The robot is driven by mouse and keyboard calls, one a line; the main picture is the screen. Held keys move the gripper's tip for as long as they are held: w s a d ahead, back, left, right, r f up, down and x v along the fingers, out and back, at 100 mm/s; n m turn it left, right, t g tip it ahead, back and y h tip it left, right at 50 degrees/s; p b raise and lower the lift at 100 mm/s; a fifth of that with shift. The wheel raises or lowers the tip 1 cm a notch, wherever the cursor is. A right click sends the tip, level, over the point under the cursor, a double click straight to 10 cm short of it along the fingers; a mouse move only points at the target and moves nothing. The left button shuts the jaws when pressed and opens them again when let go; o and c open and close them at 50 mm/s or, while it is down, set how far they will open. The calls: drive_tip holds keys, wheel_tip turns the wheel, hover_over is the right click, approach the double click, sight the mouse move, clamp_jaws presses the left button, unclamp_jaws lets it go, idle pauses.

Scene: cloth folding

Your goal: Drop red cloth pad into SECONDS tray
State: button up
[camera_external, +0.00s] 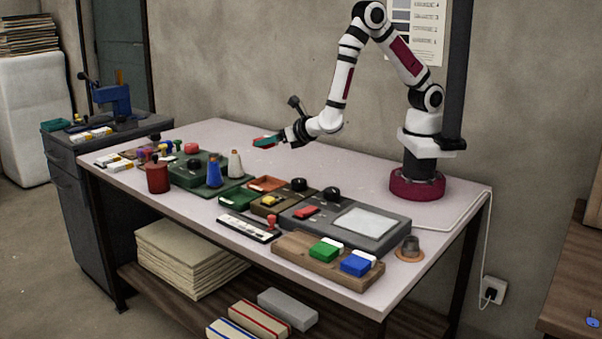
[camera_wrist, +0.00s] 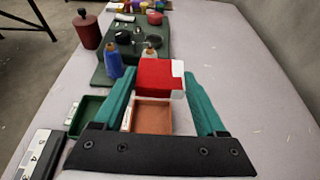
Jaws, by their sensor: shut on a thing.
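The red cloth pad (camera_wrist: 155,74), with a white part at its right side, is held between the teal fingers of my gripper (camera_wrist: 159,80). In the external view my gripper (camera_external: 266,142) holds it above the far part of the table. An orange-brown tray (camera_external: 267,184) and a green tray (camera_external: 237,198) stand side by side on the table; both look empty. In the wrist view the orange-brown tray (camera_wrist: 153,118) shows between the fingers below the pad, and the green tray (camera_wrist: 88,112) is to its left. No readable label tells which one is SECONDS.
A grey press (camera_external: 372,222) and a wooden holder (camera_external: 300,255) with green and blue pads are nearer. A blue cone (camera_external: 214,171) and white cone (camera_external: 235,164) stand upright left of the trays.

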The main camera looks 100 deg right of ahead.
drive_tip(key=shift+s+d+f, duration=0.1)
drive_tip(key=shift+d+f, duration=0.2)
drive_tip(key=shift+d, duration=0.05)
drive_tip(key=shift+f, duration=2.75)
drive_tip(key=o, duration=1.3)
drive_tip(key=shift+c, duration=0.2)
drive_tip(key=shift+a, duration=0.15)
drive_tip(key=v, duration=1.5)
drive_tip(key=shift+s+a, duration=0.25)
drive_tip(key=shift+s, duration=0.05)
